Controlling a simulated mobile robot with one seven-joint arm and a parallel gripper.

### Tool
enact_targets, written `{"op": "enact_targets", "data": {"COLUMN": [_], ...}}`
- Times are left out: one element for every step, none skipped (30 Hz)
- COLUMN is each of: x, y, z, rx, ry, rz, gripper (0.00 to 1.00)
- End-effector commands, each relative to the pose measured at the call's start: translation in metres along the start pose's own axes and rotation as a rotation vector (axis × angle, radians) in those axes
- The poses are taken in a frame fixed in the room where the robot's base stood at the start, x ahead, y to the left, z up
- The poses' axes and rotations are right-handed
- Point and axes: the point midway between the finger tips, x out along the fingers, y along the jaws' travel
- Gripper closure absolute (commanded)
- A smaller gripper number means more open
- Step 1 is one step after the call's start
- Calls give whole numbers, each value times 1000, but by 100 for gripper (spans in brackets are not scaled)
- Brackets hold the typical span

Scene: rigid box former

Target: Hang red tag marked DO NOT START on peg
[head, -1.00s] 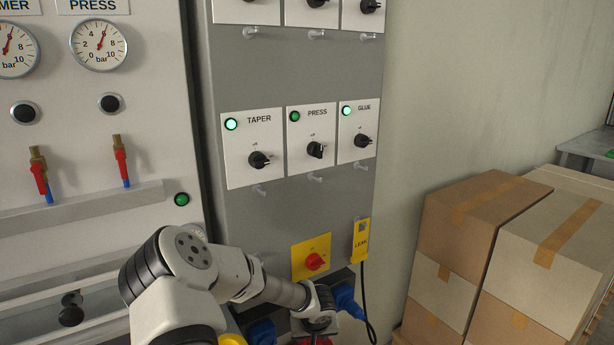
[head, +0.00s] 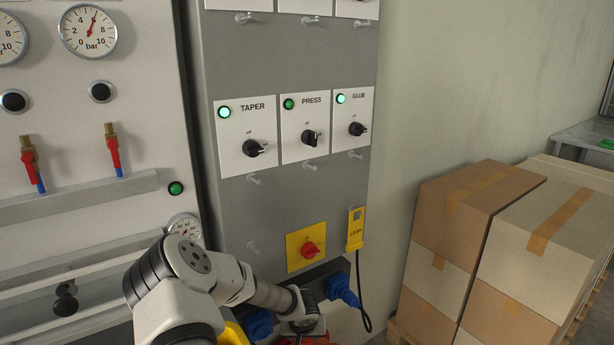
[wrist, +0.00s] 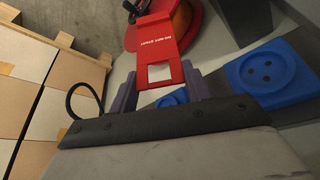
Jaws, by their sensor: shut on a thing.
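In the wrist view the red tag (wrist: 157,38), with white DO NOT START lettering and a square window, is held between the fingers of my gripper (wrist: 160,88). In the head view my gripper (head: 305,322) is low, below the yellow plate with the red rotary switch; the tag cannot be made out clearly there. Clear pegs stick out of the grey panel: below TAPER (head: 254,180), below PRESS (head: 310,167), below GLUE (head: 355,155), and a bare one (head: 252,247) left of the yellow plate. The gripper is well below the upper pegs.
A yellow LEAK tag (head: 355,232) hangs right of the red rotary switch (head: 309,250). Blue sockets (head: 259,324) and a blue plug (head: 342,289) with a black cable are near my gripper. Stacked cartons (head: 470,225) stand at the right. A red round object (wrist: 190,22) lies behind the tag.

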Motion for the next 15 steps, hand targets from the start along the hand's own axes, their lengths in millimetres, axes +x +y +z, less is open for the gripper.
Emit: {"op": "enact_targets", "data": {"x": [0, 0, 0, 0, 0, -2, -3, -5, -10, -15, -21, -32, -42, -55, -74], "y": [0, -1, -1, -1, -1, 0, 0, 0, 1, 2, 3, 5, 5, 7, 8], "z": [0, 0, 0, 0, 0, -1, -2, -2, -4, -5, -7, -10, -12, -14, -18], "rx": [-3, -3, -4, -4, -4, -4, -6, -10, -20, -31, -46, -69, -92, -116, -153], "ry": [0, 0, 0, 0, 0, 2, 2, 2, 3, 4, 5, 5, 6, 7, 7], "rz": [2, 1, 1, 1, 1, -1, -2, -4, -9, -14, -19, -28, -38, -48, -64], "gripper": [84, 84, 84, 84, 84, 84, 84, 84, 84, 84, 84, 84, 84, 84, 84]}}
